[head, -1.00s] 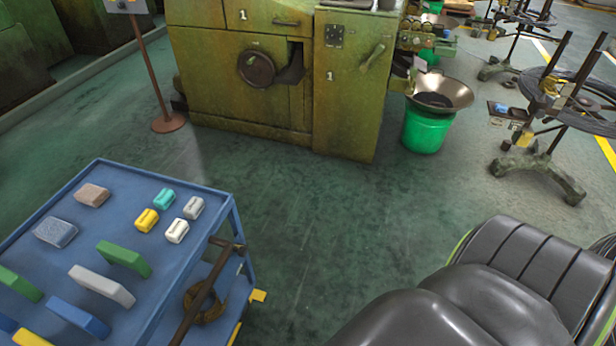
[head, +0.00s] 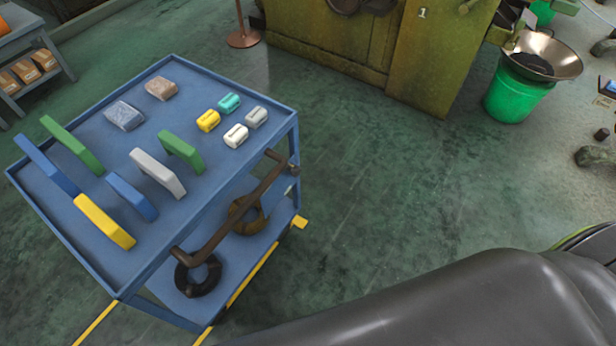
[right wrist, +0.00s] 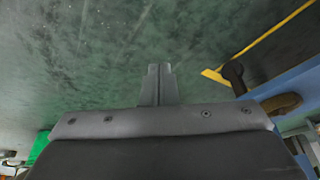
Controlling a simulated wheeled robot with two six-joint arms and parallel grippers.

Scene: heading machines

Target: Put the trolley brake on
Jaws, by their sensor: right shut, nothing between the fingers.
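The blue trolley (head: 215,185) stands at the left of the head view, with a brown-black push handle (head: 235,213) along its right side. Part of it shows at the right edge of the right wrist view (right wrist: 295,83). My left gripper is in neither view.
Coloured blocks lie on the trolley's top, and dark rings (head: 198,275) on its lower shelf. Yellow tape (head: 300,221) marks the floor beside it. A green machine (head: 425,60) and a green bucket (head: 517,97) stand behind. Open floor lies right of the trolley.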

